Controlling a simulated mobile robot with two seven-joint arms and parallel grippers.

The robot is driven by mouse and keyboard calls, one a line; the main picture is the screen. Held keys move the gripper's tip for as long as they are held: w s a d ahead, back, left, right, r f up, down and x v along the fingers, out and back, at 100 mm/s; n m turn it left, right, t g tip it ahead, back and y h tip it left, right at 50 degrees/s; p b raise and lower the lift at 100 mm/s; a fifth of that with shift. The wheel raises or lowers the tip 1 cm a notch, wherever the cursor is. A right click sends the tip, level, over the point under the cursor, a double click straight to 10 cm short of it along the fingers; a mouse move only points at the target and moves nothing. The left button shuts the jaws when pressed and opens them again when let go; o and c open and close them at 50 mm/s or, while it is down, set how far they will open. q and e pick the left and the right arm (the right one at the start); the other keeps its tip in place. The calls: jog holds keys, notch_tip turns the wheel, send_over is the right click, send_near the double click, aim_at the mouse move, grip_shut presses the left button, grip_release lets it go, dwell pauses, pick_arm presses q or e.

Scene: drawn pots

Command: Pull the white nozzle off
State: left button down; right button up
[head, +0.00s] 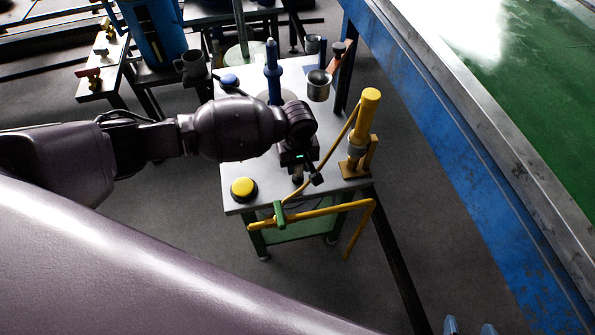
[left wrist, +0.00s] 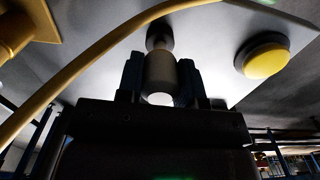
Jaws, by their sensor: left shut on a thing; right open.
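The white nozzle (left wrist: 160,76) shows in the left wrist view as a pale grey-white cylinder with a bright near end. My left gripper (left wrist: 160,88) is shut on it, with one dark finger on each side. A dark rounded piece (left wrist: 160,36) lies directly beyond the nozzle; I cannot tell whether the two are joined. In the head view my left gripper (head: 305,176) is low over the metal table (head: 236,158), and the arm hides most of the nozzle. My right gripper (head: 469,327) is open at the bottom edge, only its blue tips showing, away from the table.
A yellow hose (head: 333,145) runs past my left gripper from a yellow post (head: 366,110). A yellow button (head: 243,188) sits at the table's front left. A blue post (head: 272,68) and a metal cup (head: 318,85) stand behind. A blue-framed bench (head: 455,130) borders the right.

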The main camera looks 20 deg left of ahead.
pick_arm(q)
jog(key=shift+r+p, duration=1.25)
jog(key=shift+r, duration=0.5)
pick_arm(e)
jog(key=shift+t, duration=0.4)
jog(key=shift+w+r, duration=0.25)
jog(key=shift+r, duration=0.55)
jog(key=shift+w+r, duration=0.3)
jog(key=shift+r, duration=0.45)
jog(key=shift+w+r, duration=0.25)
jog(key=shift+r, duration=0.55)
